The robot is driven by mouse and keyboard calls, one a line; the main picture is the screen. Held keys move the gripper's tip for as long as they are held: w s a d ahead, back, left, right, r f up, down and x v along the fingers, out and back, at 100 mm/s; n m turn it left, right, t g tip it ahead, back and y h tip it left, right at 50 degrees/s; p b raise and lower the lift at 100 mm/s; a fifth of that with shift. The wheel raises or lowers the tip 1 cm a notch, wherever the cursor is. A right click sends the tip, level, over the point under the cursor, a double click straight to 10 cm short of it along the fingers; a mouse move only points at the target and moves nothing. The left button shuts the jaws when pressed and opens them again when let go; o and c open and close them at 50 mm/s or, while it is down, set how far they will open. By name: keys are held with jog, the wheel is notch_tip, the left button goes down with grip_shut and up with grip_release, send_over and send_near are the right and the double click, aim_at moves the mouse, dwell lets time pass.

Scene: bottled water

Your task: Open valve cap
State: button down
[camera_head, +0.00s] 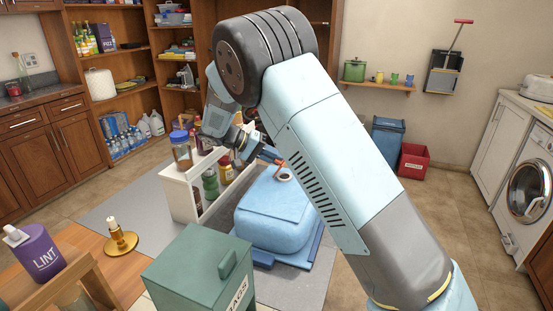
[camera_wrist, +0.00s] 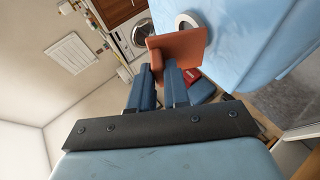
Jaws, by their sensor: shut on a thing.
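A blue water container (camera_head: 275,207) stands on the floor mat, with a white ring-shaped opening (camera_head: 285,175) on its top. An orange valve cap (camera_head: 279,163) is beside and above the ring; in the wrist view the cap (camera_wrist: 182,48) is a flat, bent orange piece close to the white ring (camera_wrist: 187,21). My gripper (camera_wrist: 158,68) is shut on the cap's near edge. In the head view my gripper (camera_head: 272,156) reaches the container top from the upper left. Whether the cap still joins the ring is unclear.
A white shelf (camera_head: 182,195) with bottles and jars stands close left of the container. A green bin (camera_head: 197,268) is in front. A table (camera_head: 75,262) with a purple bottle is at the lower left. Open floor lies to the right.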

jog(key=shift+w+a+f+n+h, duration=0.15)
jog(key=shift+a+n+h, duration=0.25)
jog(key=shift+h, duration=0.4)
jog(key=c, duration=1.2)
grip_release()
jog(key=shift+o, duration=0.2)
jog(key=shift+a, duration=0.1)
